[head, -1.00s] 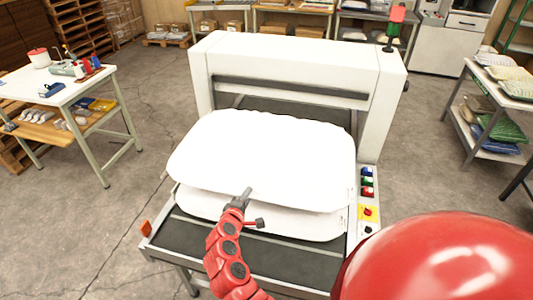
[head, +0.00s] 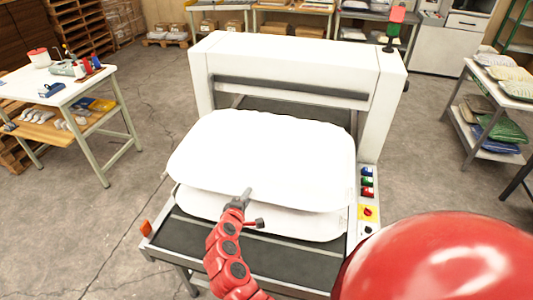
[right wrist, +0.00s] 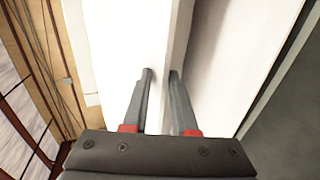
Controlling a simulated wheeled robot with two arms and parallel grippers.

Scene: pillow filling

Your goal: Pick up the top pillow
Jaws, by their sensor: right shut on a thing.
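Two white pillows lie stacked on the dark bed of a white machine in the head view. The top pillow (head: 265,155) covers most of the lower pillow (head: 300,222), whose front part shows below it. My right gripper (head: 246,193) is shut on the front edge of the top pillow. In the right wrist view, the two fingers (right wrist: 161,78) sit on either side of the top pillow's white edge (right wrist: 178,45). My left gripper is not in view.
The white machine (head: 290,62) arches over the bed behind the pillows. A button panel (head: 368,200) stands right of them. Bare floor lies left of the machine.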

